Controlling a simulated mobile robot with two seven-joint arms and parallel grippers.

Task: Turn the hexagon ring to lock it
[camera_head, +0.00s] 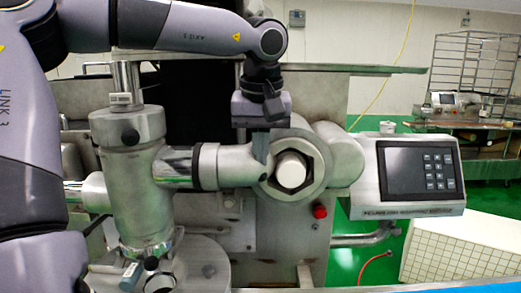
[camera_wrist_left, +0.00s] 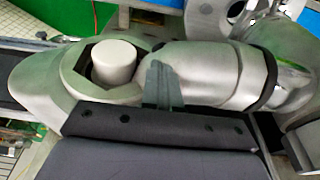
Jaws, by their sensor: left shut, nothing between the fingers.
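The hexagon ring (camera_head: 318,186) is grey metal with a six-sided opening, around a white round knob (camera_head: 292,170) on the machine's front. In the left wrist view the ring (camera_wrist_left: 45,78) lies at the upper left, around the knob (camera_wrist_left: 114,62). My left gripper (camera_head: 262,143) comes down from above at the ring's upper left side. Its fingers are shut together with nothing between them. In the left wrist view the fingertips (camera_wrist_left: 163,82) are beside the ring, over the metal pipe (camera_wrist_left: 215,75). I cannot tell whether they touch the metal. My right gripper is not in view.
A metal cylinder (camera_head: 130,190) stands left of the ring, joined by a horizontal pipe (camera_head: 225,165). A control panel (camera_head: 420,175) with a dark screen is at the right. A red button (camera_head: 320,211) sits below the ring. A rack (camera_head: 470,75) stands behind.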

